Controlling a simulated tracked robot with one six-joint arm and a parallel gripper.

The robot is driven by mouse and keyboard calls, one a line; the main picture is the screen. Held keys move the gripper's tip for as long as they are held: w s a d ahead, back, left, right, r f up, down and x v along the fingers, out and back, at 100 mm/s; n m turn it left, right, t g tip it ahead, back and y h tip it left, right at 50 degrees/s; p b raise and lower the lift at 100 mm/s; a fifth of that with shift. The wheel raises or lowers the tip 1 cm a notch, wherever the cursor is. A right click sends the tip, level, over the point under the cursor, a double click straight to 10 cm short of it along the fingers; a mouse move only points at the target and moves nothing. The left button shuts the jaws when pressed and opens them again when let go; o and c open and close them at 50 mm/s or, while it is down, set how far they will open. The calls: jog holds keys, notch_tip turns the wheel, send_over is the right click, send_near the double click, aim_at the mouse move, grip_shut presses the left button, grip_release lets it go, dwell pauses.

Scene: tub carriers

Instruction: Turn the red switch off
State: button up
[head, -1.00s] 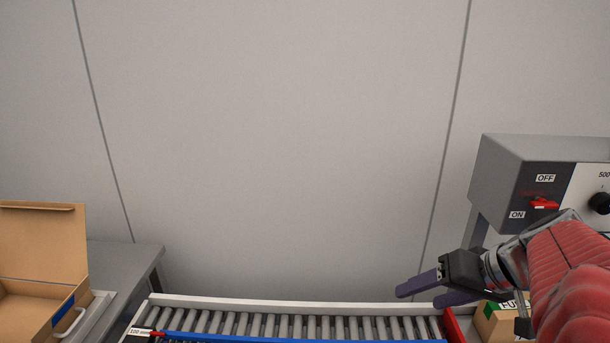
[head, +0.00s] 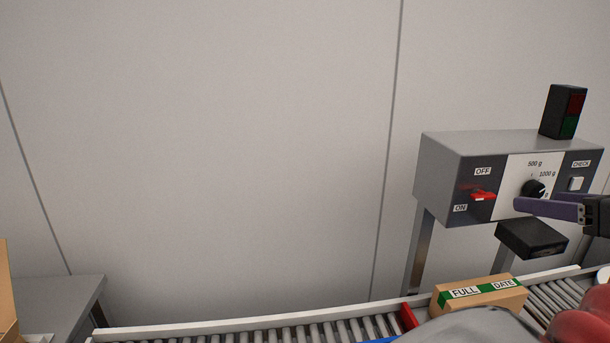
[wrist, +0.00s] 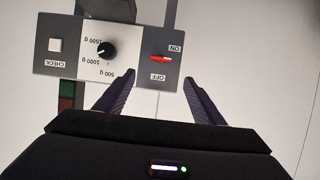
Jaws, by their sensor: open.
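The red switch (head: 482,196) is on the dark left part of the grey control box (head: 440,160), between the OFF label above and the ON label below. Its lever sticks out nearer the ON label. In the wrist view the panel is upside down, and the switch (wrist: 160,58) shows just beyond and between the fingertips. My gripper (head: 538,201) is open and empty. In the head view it is right of the switch, over the dial's lower edge. In the wrist view its fingers (wrist: 159,77) flank the OFF label, apart from the switch.
A black dial (head: 533,188) and a white CHECK button (head: 576,184) are right of the switch. A red and green lamp (head: 564,111) stands on top. Below runs a roller conveyor (head: 330,333) with a FULL/DATE carton (head: 480,293). The wall space to the left is clear.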

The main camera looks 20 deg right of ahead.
aim_at(485, 195)
jog(key=shift+w, duration=0.1)
jog(key=x, duration=1.3)
jog(key=shift+w+f, duration=0.15)
jog(key=shift+w, duration=0.25)
jog(key=c, duration=1)
